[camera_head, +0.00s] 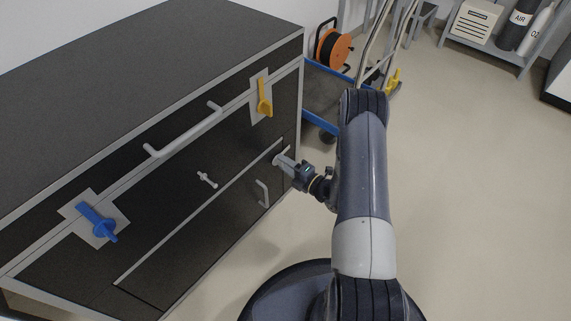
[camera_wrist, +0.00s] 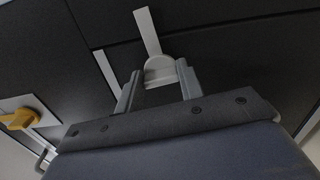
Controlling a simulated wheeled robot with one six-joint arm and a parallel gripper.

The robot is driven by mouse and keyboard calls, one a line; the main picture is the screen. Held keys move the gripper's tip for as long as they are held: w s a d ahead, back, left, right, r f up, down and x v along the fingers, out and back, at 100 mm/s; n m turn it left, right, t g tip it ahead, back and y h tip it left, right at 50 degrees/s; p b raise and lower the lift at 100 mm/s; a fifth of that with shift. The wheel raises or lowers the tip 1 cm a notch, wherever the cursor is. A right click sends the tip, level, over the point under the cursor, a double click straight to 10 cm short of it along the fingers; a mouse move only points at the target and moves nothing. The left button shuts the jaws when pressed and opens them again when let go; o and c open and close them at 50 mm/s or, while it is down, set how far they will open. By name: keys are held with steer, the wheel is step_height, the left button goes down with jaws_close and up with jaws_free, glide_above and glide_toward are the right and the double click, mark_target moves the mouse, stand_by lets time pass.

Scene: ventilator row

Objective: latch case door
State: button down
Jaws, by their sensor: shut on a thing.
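The case (camera_head: 120,75) is a long black box with pale metal edging on the left of the head view. Its low front door (camera_head: 195,240) carries a small grey pull handle (camera_head: 263,194) and looks about flush with the front. My gripper (camera_head: 284,161) is at the right end of this door, at a grey latch. In the wrist view, the latch (camera_wrist: 159,66) shows a round hub with a pale flat bar pointing up. The two fingers of my gripper (camera_wrist: 158,88) sit on either side of the hub, shut on it. The head view mostly hides the latch.
A blue lever (camera_head: 98,221), a yellow lever (camera_head: 264,97), a long grey handle (camera_head: 185,132) and a small grey knob (camera_head: 207,179) stick out from the case front. A blue cart (camera_head: 322,92) stands behind.

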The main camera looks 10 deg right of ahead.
steer(key=shift+m, duration=0.6)
steer(key=c, duration=0.9)
jaws_free()
steer(key=p+v, duration=0.2)
steer(key=v, duration=0.9)
steer(key=shift+w+a, duration=0.1)
steer(key=b+x, duration=0.2)
steer(key=x, duration=0.8)
steer(key=shift+w+a, duration=0.2)
steer(key=shift+w, duration=0.1)
